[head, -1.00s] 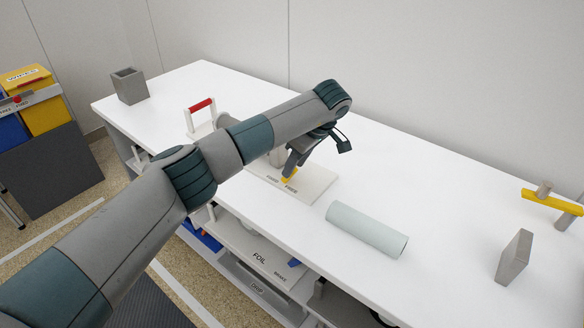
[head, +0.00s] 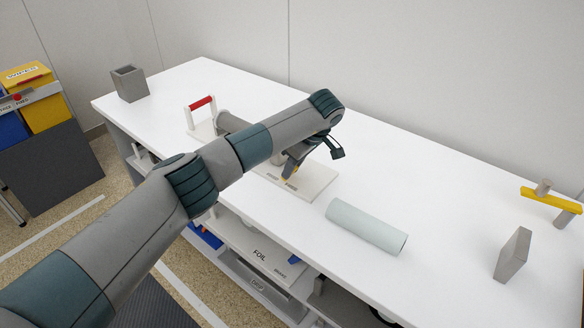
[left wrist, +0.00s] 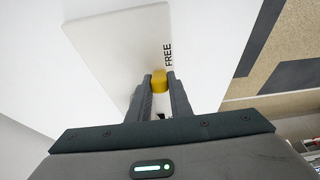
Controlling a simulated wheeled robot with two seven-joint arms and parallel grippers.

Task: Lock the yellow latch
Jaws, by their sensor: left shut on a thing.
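The yellow latch (left wrist: 159,78) shows in the left wrist view between the fingertips of my left gripper (left wrist: 160,80). It sits over a white base plate (left wrist: 115,50) with the word FREE printed beside it. My left gripper is shut on the latch. My arm hides much of the fixture behind it. My right gripper is not in view.
A pale roll (head: 366,227) lies to the right of the plate on the white table (head: 420,170). A grey upright block (head: 513,255) and a yellow bar on posts (head: 550,200) stand at the right. A red-handled frame (head: 201,112) and a grey open box (head: 130,84) stand at the left.

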